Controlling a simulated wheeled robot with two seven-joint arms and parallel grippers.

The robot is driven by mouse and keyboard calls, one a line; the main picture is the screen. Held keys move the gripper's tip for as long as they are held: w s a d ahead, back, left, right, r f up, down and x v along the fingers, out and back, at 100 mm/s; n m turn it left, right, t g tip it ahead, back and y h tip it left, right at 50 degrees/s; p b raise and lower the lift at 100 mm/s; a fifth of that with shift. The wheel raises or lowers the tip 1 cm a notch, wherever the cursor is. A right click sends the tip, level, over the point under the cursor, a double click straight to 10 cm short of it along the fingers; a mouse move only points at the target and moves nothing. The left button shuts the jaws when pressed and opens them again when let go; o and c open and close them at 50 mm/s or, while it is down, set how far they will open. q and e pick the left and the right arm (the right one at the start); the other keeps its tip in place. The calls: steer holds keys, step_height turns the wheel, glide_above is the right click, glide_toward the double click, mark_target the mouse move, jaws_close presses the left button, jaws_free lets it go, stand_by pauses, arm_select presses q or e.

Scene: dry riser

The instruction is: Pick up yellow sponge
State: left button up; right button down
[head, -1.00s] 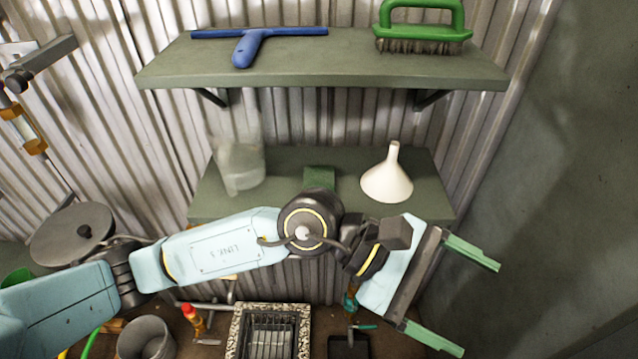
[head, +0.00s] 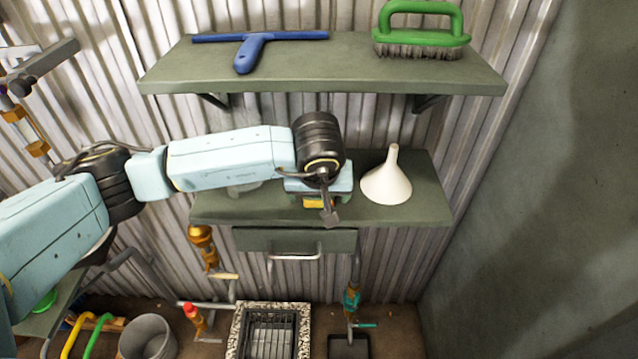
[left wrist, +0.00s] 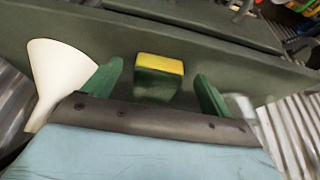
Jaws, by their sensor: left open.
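The sponge has a yellow layer and a green layer. In the left wrist view the sponge (left wrist: 160,72) lies on the green-grey lower shelf, between the tips of my left gripper's two green fingers (left wrist: 158,76), with a gap on each side. In the head view only the yellow front of the sponge (head: 318,204) shows; my left gripper (head: 320,196) and wrist hide the rest. The left gripper is open and appears to point down over the sponge. My right gripper is out of view.
A white funnel (head: 387,180) stands right of the sponge on the lower shelf (head: 425,205). A clear jar (head: 243,187) stands to the left, mostly hidden by my arm. The upper shelf (head: 330,70) above holds a blue squeegee (head: 250,50) and a green brush (head: 420,35).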

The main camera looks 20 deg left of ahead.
arm_select(q)
steer(key=w, duration=0.2)
steer(key=w+a, duration=0.1)
steer(key=w, duration=0.2)
steer(key=shift+a+p, duration=0.2)
steer(key=shift+p, duration=0.15)
steer(key=shift+w+a+f, duration=0.1)
steer(key=shift+w+f, duration=0.3)
steer(key=shift+f, duration=0.15)
steer(key=c, duration=1.1)
steer(key=shift+o, duration=0.2)
steer(key=shift+r, duration=0.15)
steer(key=shift+s+r, duration=0.1)
steer(key=s+d+b, duration=0.1)
steer(key=s+d, duration=0.1)
steer(key=s, duration=0.6)
steer(key=s+d+b, duration=0.1)
steer(key=s+d, duration=0.2)
steer(key=s, duration=0.6)
